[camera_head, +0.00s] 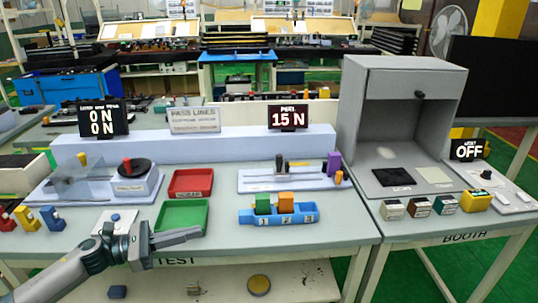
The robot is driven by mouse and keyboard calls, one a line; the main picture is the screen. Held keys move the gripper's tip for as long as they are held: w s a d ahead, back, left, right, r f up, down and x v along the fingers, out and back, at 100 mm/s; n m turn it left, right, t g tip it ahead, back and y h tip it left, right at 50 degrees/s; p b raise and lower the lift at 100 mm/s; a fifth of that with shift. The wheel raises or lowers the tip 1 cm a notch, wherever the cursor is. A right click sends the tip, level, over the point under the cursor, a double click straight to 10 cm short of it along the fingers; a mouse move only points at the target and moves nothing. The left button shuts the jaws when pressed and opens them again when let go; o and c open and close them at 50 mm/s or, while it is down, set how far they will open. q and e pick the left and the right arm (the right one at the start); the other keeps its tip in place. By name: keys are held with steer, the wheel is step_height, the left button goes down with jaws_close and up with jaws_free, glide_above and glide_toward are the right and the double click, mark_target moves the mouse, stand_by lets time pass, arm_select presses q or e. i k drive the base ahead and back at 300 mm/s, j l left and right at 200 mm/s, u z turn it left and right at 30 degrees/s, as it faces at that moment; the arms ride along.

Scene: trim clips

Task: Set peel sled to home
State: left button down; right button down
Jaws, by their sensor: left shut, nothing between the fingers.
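The peel station, a pale base plate (258,183) with a rail, stands on the test table. Dark upright posts (280,164) stand left of the middle of its rail; I take them to be on the peel sled. A purple block (333,160) and an orange-topped knob (338,178) are at its right end. The peel display (288,118) behind it reads 15 N. My left gripper (200,234) is shut and empty at the table's front edge, below the green tray and well apart from the station. My right gripper is not in view.
A green tray (182,230) and a red tray (190,183) lie left of the station. A blue numbered holder (246,217) with green and orange blocks is in front of it. A lever device with a round black top (131,168) stands left. A grey booth (350,110) stands right.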

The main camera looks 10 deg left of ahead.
mark_target(280, 173)
steer(key=i, duration=1)
